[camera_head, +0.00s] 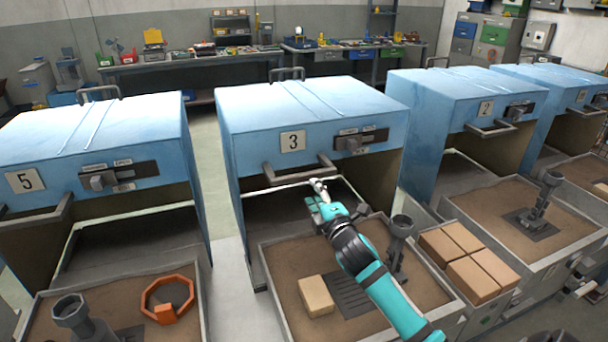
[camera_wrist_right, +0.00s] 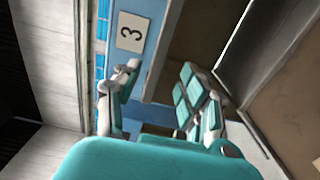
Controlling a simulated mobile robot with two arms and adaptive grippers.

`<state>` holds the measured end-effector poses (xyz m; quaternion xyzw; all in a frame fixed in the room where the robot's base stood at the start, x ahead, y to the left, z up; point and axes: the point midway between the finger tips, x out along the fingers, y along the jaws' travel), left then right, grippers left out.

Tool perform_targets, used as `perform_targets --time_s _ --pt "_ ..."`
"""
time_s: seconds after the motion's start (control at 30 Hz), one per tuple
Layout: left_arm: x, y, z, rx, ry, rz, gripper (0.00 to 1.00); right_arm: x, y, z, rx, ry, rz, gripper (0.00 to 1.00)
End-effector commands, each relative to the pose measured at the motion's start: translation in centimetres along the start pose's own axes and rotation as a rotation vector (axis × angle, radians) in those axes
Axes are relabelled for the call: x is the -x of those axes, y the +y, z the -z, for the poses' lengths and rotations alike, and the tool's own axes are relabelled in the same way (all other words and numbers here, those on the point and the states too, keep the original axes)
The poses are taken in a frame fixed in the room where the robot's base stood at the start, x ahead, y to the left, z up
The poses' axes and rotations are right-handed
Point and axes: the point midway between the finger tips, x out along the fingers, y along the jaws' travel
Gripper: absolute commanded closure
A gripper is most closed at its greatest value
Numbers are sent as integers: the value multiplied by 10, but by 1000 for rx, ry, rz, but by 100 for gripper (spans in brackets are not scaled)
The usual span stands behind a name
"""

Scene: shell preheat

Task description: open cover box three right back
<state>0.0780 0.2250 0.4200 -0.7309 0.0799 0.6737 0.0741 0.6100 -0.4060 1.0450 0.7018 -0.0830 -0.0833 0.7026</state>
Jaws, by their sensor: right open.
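The blue cover of box three (camera_head: 310,108) carries a white "3" plate and stands over the back of its sand tray (camera_head: 277,300). A grey bar handle (camera_head: 300,174) sticks out from the cover's front lower edge. My right gripper (camera_head: 318,188) is open, just below and in front of this handle. In the right wrist view, the open fingers (camera_wrist_right: 158,100) are on either side of the cover's lower front edge region, with the "3" plate (camera_wrist_right: 132,32) above. I cannot tell whether they touch anything. My left gripper is not in view.
A tan block (camera_head: 315,296) and a grey post (camera_head: 401,235) stand in the tray. Cover five (camera_head: 95,140) is at the left and cover two (camera_head: 455,105) at the right, with gaps between. Several tan blocks (camera_head: 468,262) lie right of the tray. Workbenches line the back.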

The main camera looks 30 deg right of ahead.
Motion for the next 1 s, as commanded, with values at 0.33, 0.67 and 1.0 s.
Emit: perform_targets --time_s 0.33,0.67,1.0 --pt "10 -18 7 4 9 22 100 -68 1 0 -2 -1 1 58" --pt "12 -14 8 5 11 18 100 -88 0 0 -1 1 0 58" --pt "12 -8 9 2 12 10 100 -88 0 0 0 1 0 73"
